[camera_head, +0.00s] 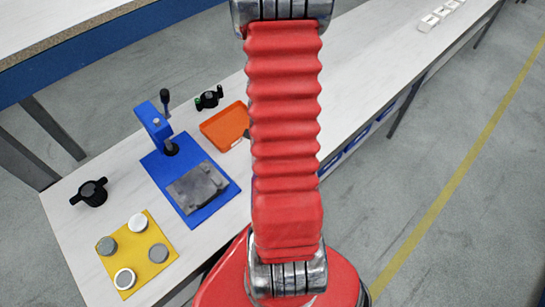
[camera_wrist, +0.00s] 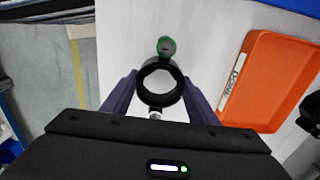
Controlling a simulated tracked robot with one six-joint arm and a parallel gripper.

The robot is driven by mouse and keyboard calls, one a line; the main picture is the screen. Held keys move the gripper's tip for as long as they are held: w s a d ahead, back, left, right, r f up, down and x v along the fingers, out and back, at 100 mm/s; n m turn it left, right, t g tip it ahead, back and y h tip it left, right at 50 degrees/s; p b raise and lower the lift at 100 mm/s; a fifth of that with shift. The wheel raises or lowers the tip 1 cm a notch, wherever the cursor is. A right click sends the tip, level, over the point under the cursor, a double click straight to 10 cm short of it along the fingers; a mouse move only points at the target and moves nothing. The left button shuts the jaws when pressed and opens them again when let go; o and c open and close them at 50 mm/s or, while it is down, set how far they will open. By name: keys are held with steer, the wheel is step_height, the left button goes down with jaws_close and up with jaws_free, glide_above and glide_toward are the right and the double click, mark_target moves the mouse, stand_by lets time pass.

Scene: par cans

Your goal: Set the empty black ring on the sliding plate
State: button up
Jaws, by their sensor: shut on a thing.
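In the wrist view, a black ring (camera_wrist: 160,82) with a green-tipped handle sits between the two fingers of my gripper (camera_wrist: 160,98), which is shut on it. White surface shows through its opening, so it looks empty. I cannot tell whether it touches the table. In the head view my gripper and this ring are hidden behind my red arm. The grey sliding plate (camera_head: 197,187) lies on the blue base of the press (camera_head: 157,125), left of my arm. Its surface looks bare of any ring.
An orange tray (camera_head: 226,127) lies beside the press. A black part with green (camera_head: 209,98) stands behind it. Another black handled part (camera_head: 91,192) is at left. A yellow pad (camera_head: 139,249) holds several round cans. White parts (camera_head: 438,16) lie at the far end.

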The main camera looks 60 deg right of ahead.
steer(key=shift+r, duration=1.55)
steer(key=shift+w, duration=0.1)
